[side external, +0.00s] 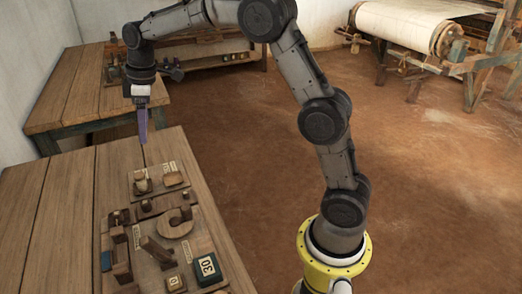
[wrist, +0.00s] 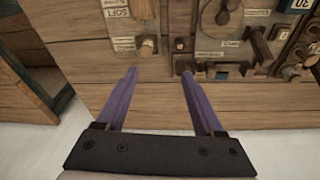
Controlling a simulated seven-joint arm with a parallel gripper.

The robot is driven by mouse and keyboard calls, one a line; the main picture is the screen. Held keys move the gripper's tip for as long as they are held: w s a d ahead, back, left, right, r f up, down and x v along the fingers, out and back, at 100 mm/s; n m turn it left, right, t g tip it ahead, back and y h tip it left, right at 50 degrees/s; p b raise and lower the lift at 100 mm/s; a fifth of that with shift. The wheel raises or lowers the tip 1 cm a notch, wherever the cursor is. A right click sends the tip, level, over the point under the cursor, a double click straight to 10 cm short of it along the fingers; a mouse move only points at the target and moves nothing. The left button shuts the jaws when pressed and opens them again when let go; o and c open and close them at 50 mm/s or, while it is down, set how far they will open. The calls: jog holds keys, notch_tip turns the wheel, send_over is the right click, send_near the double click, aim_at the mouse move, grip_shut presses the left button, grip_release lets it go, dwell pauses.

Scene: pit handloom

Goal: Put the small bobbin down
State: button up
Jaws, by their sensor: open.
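My gripper (side external: 143,138) points down over the far end of the near workbench, above the small labelled board (side external: 158,179). In the wrist view its two purple fingers (wrist: 158,72) are spread wide with nothing between them. A small wooden cylinder (wrist: 147,47), which looks like the small bobbin, sits by the edge of the board marked SOFT, just beyond the fingertips and apart from them. In the side view a small pale wooden piece (side external: 141,184) on that board may be the same thing; it is too small to be sure.
A second workbench (side external: 88,90) stands behind. The loom (side external: 408,25) is far right. Bare bench wood (side external: 60,215) is free at left.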

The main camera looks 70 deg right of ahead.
jog(key=s+a+r+m+t, duration=0.1)
jog(key=s+r+m, duration=0.15)
jog(key=s, duration=0.75)
jog(key=s+a+r+m+t, duration=0.15)
jog(key=s+r, duration=0.25)
jog(key=s, duration=0.5)
jog(key=s+f+m+t+h, duration=0.1)
jog(key=s+f+m, duration=0.2)
jog(key=s, duration=1.1)
jog(key=shift+s+f, duration=0.3)
jog(key=shift+f, duration=0.6)
